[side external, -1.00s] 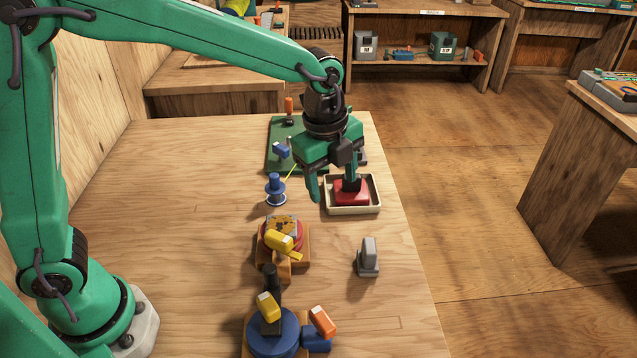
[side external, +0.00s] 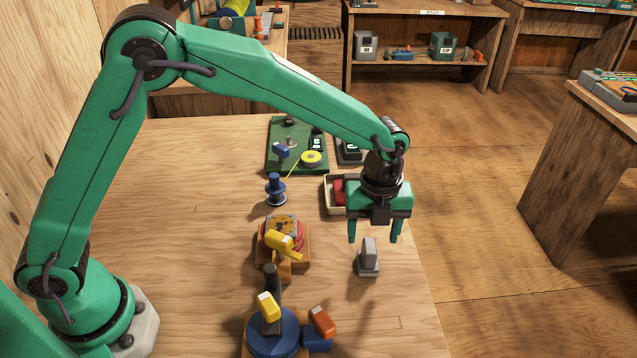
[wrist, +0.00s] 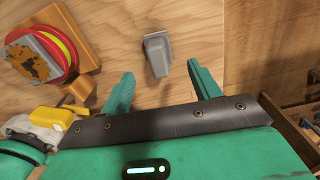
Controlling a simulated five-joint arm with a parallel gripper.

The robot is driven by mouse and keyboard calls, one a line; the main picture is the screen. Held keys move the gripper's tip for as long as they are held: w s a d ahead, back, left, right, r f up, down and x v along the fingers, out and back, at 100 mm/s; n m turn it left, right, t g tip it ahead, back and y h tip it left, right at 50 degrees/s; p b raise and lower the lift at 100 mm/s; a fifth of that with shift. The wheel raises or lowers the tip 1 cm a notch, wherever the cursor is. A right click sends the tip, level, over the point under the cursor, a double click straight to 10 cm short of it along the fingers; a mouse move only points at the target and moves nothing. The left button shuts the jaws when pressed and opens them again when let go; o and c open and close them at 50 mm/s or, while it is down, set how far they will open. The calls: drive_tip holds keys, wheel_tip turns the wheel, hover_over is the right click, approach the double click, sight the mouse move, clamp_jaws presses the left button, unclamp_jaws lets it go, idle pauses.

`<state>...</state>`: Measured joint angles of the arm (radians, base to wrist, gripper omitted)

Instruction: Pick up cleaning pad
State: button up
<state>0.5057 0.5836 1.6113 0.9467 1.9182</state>
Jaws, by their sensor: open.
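A small grey upright piece on a flat base (side external: 368,258), which may be the cleaning pad, stands on the bench near its right edge. It also shows in the wrist view (wrist: 157,54), just beyond and between my fingertips. My gripper (side external: 374,238) is open and empty, pointing down over the grey piece. In the wrist view its fingers (wrist: 160,72) lie on either side of that piece, apart from it. A red block (side external: 339,191) lies in a cream tray (side external: 328,203) behind my gripper, partly hidden.
An orange-brown stand with a red disc (side external: 284,239) and yellow handle is left of the grey piece. A blue round base (side external: 270,333) is nearer the front. A blue spool (side external: 275,190) and green board (side external: 283,162) are behind. The bench's left side is clear.

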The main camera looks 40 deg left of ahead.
sight(370, 246)
drive_tip(key=shift+a+f, duration=0.1)
drive_tip(key=shift+f, duration=3.15)
drive_tip(key=c, duration=1.1)
drive_tip(key=shift+r, duration=0.15)
drive_tip(key=shift+r, duration=0.55)
drive_tip(key=r, duration=0.3)
drive_tip(key=shift+s+d+r, duration=0.1)
drive_tip(key=shift+s+d, duration=0.1)
drive_tip(key=s+d+r, duration=0.1)
drive_tip(key=s+r, duration=0.1)
drive_tip(key=s, duration=0.1)
drive_tip(key=s+d+r, duration=0.2)
drive_tip(key=s, duration=0.1)
drive_tip(key=s+d+r, duration=0.2)
drive_tip(key=s, duration=0.1)
drive_tip(key=shift+s+d+r, duration=0.25)
drive_tip(key=shift+s, duration=0.1)
